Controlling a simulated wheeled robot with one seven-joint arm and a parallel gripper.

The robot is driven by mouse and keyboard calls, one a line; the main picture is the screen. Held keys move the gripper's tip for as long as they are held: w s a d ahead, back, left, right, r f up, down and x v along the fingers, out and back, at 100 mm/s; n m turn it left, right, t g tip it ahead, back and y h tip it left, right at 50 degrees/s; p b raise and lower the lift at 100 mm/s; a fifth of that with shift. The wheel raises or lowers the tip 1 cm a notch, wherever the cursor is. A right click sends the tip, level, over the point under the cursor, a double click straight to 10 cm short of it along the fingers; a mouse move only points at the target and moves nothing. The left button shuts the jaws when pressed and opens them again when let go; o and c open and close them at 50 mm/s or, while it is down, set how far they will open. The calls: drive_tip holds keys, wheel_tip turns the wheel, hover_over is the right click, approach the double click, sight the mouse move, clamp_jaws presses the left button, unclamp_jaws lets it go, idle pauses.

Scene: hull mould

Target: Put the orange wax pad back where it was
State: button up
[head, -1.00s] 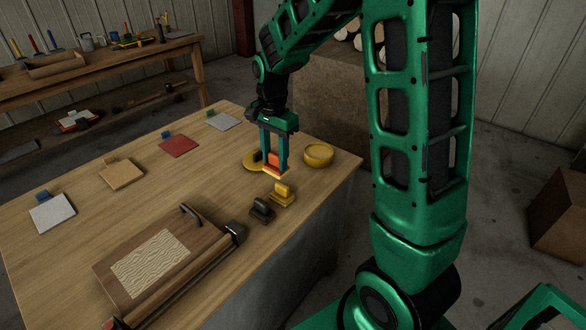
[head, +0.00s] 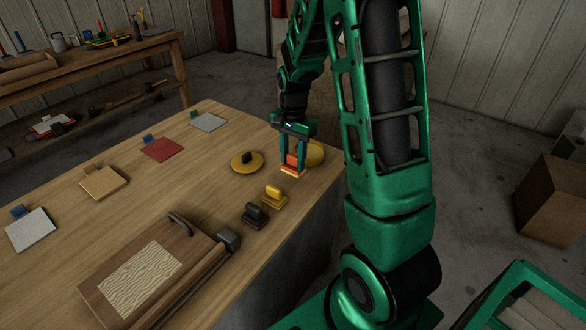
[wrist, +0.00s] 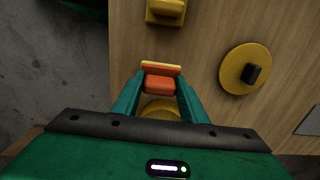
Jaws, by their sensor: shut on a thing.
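My gripper (head: 292,160) is shut on the orange wax pad (head: 292,168), which has an orange block handle and a yellow-edged base. In the wrist view the orange wax pad (wrist: 160,82) sits between my fingertips (wrist: 160,88). Whether the pad touches the table is hard to tell. A yellow pad (head: 274,196) and a dark brown pad (head: 254,213) stand in a row toward the near side.
A round yellow disc with a black knob (head: 247,161) lies left of my gripper. A wooden board with a handle (head: 150,270) lies at the near side. Several coloured squares, including a red one (head: 162,150), line the far edge. The table middle (head: 170,200) is clear.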

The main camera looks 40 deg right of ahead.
sight(295, 168)
drive_tip(key=shift+s+d+f, duration=0.1)
drive_tip(key=shift+d+f, duration=0.2)
drive_tip(key=shift+d, duration=0.05)
drive_tip(key=shift+f, duration=1.9)
drive_tip(key=shift+f, duration=0.1)
drive_tip(key=o, duration=0.9)
